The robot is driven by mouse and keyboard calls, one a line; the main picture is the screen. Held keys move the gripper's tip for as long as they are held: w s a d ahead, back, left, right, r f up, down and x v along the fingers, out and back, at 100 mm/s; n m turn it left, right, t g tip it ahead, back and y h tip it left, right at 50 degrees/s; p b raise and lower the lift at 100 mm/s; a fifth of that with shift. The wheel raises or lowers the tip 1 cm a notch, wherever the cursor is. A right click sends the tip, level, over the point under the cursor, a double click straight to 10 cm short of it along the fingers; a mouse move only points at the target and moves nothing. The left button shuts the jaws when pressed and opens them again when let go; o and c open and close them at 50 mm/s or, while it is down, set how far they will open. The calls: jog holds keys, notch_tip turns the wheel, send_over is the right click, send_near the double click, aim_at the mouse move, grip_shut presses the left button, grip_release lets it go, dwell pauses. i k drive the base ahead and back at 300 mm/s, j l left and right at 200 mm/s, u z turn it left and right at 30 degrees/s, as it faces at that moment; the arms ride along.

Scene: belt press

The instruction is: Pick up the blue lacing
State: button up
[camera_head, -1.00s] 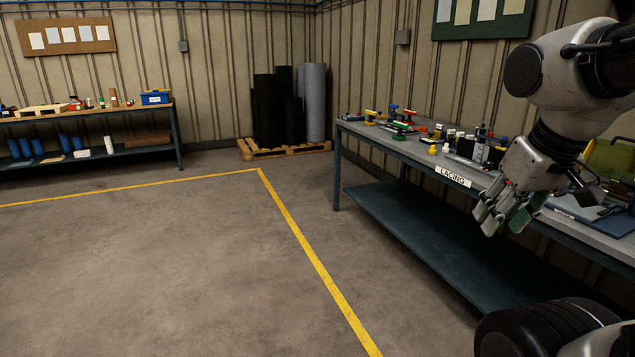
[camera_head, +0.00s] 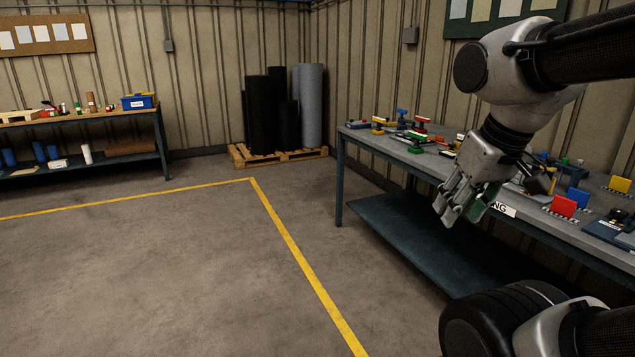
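A small upright blue plate (camera_head: 578,197) stands on the right part of the workbench, between a red and a yellow one. It looks like the blue lacing, but it is small and I cannot make out its base clearly. My gripper (camera_head: 462,212) points down and is in front of the workbench's front edge, left of the blue plate and apart from it. Its fingers look spread with nothing clearly held between them. A dark green part shows at its right finger. My gripper and wrist hide part of the bench top and of the edge label.
The workbench (camera_head: 385,152) has a lower shelf (camera_head: 400,222). A red plate (camera_head: 564,206) and a yellow plate (camera_head: 620,184) stand beside the blue one. Coloured tools (camera_head: 402,124) lie at the bench's far end. The floor (camera_head: 150,270) at left is clear.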

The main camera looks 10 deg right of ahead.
aim_at(578, 196)
jog(key=i+z, duration=1)
jog(key=i+l+z, duration=0.15)
jog(key=i+z, duration=0.15)
jog(key=z, duration=0.15)
jog(key=i+z, duration=0.7)
jog(key=z, duration=0.15)
